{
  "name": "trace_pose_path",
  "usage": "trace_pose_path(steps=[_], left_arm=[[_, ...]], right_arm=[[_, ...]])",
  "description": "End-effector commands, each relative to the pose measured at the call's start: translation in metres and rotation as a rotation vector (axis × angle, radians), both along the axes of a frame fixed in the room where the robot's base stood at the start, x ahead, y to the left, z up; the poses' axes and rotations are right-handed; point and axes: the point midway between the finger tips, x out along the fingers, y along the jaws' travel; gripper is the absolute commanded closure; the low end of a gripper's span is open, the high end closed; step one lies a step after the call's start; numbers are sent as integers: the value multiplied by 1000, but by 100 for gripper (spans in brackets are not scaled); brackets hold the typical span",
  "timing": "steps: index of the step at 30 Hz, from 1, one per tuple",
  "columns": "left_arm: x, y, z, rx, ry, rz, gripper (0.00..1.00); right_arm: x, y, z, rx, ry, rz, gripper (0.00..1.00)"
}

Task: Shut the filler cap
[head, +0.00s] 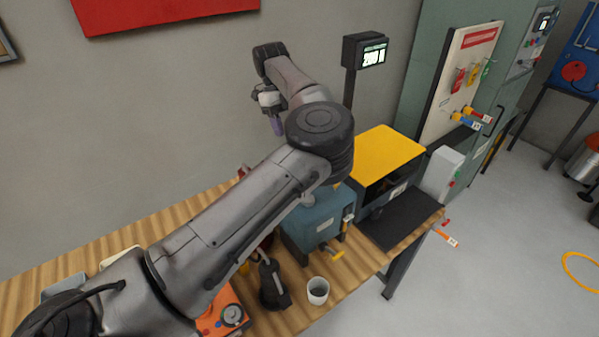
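A teal box-shaped unit (316,228) stands on the wooden bench, partly behind my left arm. A small light grey round part (308,201) shows on its top beside the arm; I cannot tell whether it is the filler cap, or whether it is open or shut. A yellow tap-like part is at its front. My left gripper (277,125) hangs near the wall, above and left of the unit and apart from it. Its fingers are too small to tell open from shut, and nothing clear is in them. My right gripper is out of view.
A yellow-topped black machine (388,152) stands right of the teal unit, with a dark plate (402,220) before it. A white cup (318,291), a dark object (272,283) and an orange box (222,317) stand at the bench's front. A small screen (372,54) rises behind.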

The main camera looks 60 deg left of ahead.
Motion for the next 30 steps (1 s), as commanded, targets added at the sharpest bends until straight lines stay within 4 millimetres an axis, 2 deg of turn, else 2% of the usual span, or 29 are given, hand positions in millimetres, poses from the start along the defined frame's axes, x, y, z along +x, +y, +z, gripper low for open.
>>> trace_pose_path(steps=[5,21,30], left_arm=[[1,-8,-15,-9,12,12,53],[3,-43,-101,-6,12,11,53],[5,-52,-123,-7,7,12,53]], right_arm=[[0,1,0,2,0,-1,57],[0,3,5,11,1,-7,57],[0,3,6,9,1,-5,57]])
